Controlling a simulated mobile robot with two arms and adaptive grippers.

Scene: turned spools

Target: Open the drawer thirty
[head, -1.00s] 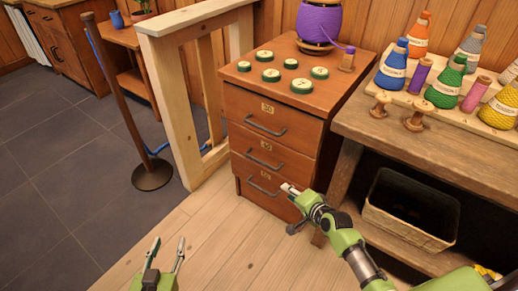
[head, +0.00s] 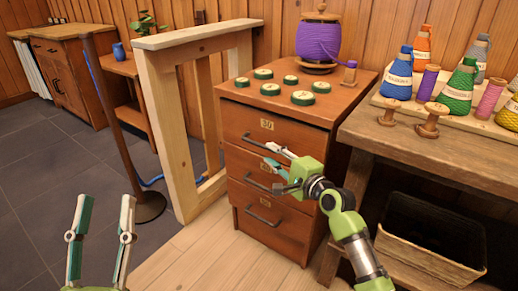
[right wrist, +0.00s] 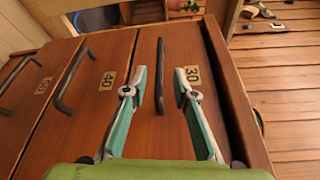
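The wooden drawer cabinet (head: 228,165) has three drawers, all shut. The top drawer (head: 300,134) bears the label 30 (head: 267,125), also readable in the right wrist view (right wrist: 193,75). Its dark bar handle (head: 251,140) is partly hidden by my right gripper (head: 270,155) in the head view. In the right wrist view my right gripper (right wrist: 160,88) is open, with the handle (right wrist: 161,75) appearing between its two fingers and apart from both. I cannot tell how far the fingertips are from the drawer front. My left gripper (head: 104,198) is open and empty at the lower left.
The middle drawer's label reads 40 (right wrist: 107,80). Green-rimmed discs (head: 303,98) and a purple spool (head: 318,40) stand on the cabinet. A wooden frame (head: 180,130) is left of it. A bench (head: 365,130) with cones and a basket (head: 430,240) is at right.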

